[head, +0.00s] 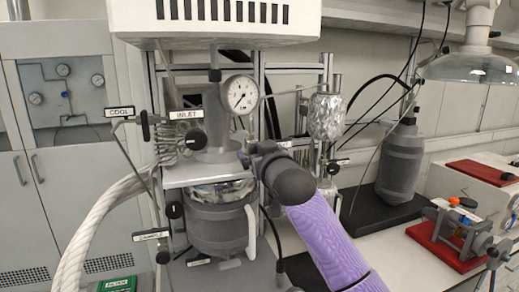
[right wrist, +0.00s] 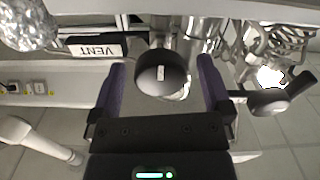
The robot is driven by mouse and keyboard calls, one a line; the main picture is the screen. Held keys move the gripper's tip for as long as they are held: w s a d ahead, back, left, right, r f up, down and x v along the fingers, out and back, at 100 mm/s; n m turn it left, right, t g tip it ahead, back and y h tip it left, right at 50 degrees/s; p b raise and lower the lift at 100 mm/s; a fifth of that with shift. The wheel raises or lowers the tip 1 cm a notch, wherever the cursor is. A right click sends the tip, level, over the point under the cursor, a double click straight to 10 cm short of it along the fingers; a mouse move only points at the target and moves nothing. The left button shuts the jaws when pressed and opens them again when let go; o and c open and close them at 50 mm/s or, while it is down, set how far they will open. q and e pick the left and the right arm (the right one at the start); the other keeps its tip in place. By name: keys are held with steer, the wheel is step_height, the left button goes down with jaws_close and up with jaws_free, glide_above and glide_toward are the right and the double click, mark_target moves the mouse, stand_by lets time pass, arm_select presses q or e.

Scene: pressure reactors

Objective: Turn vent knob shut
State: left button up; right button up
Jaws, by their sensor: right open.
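The vent knob (right wrist: 163,74) is a dark round knob with a small white mark on its face, seen in the right wrist view. The VENT label (right wrist: 96,49) is upside down to its left. My right gripper (right wrist: 163,90) is open, with one purple finger on each side of the knob and visible gaps on both sides. In the head view my right gripper (head: 263,153) is at the reactor, below the pressure gauge (head: 240,94). There the hand and arm hide the vent knob. My left gripper is not in view.
The reactor vessel (head: 216,222) stands below the gripper. The INLET knob (head: 196,140) is to its left, with a thick white hose (head: 92,220) farther left. A foil-wrapped flask (head: 327,117) and a grey bottle (head: 400,165) stand to the right.

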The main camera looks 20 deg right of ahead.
steer(key=c, duration=1.3)
steer(key=shift+m, duration=0.3)
steer(key=m+p, duration=0.2)
steer(key=m, duration=0.1)
steer(key=shift+r+m, duration=0.1)
steer(key=shift+m, duration=0.3)
steer(key=m+p, duration=0.3)
steer(key=m, duration=0.1)
steer(key=m+p, duration=0.3)
steer(key=m, duration=0.2)
steer(key=shift+d+m+p, duration=0.1)
steer(key=shift+m+p, duration=1.4)
steer(key=shift+m, duration=0.7)
steer(key=shift+f, duration=0.2)
